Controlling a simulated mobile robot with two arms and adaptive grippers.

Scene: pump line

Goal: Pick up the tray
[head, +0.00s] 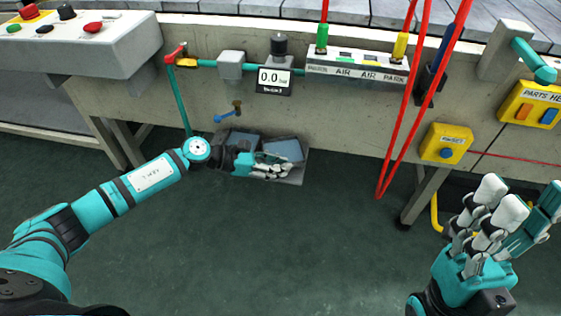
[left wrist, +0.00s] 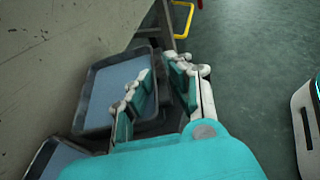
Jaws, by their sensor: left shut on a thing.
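The tray (head: 302,163) is dark grey with pale blue-grey flat areas inside, low against the front of the line. It also shows in the left wrist view (left wrist: 82,112), beside the fingers. My right gripper (head: 498,212) is open and empty at the right, far from the tray.
The beige line panel (head: 340,120) runs behind the tray. Red hoses (head: 398,130) hang right of it. A table leg (head: 425,190) stands right. The green floor in front is clear.

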